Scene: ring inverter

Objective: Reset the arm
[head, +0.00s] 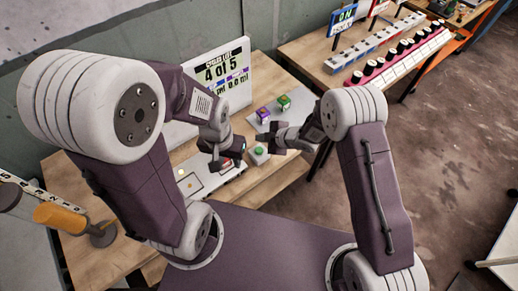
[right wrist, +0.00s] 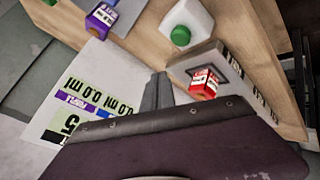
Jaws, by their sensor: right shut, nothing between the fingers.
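My right gripper (head: 262,137) reaches in from the right over the workbench, its fingers closed together and empty. Its shut fingertips also show in the right wrist view (right wrist: 160,88). My left gripper (head: 228,158) is below and left of it, with its dark fingers spread apart, near a grey device (head: 219,181). A red cube with a white label (right wrist: 204,82) sits at a dark slot in that device. A green button on a white base (head: 259,152) stands beside the device, below the right gripper; it also shows in the right wrist view (right wrist: 181,35).
A purple cube (head: 263,114) and a green cube (head: 284,102) stand on a pale pad behind the grippers. A white sign reading "4 of 5" (head: 226,72) stands at the back. An orange-handled item (head: 60,216) is at left. A second table (head: 325,50) holds rows of parts.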

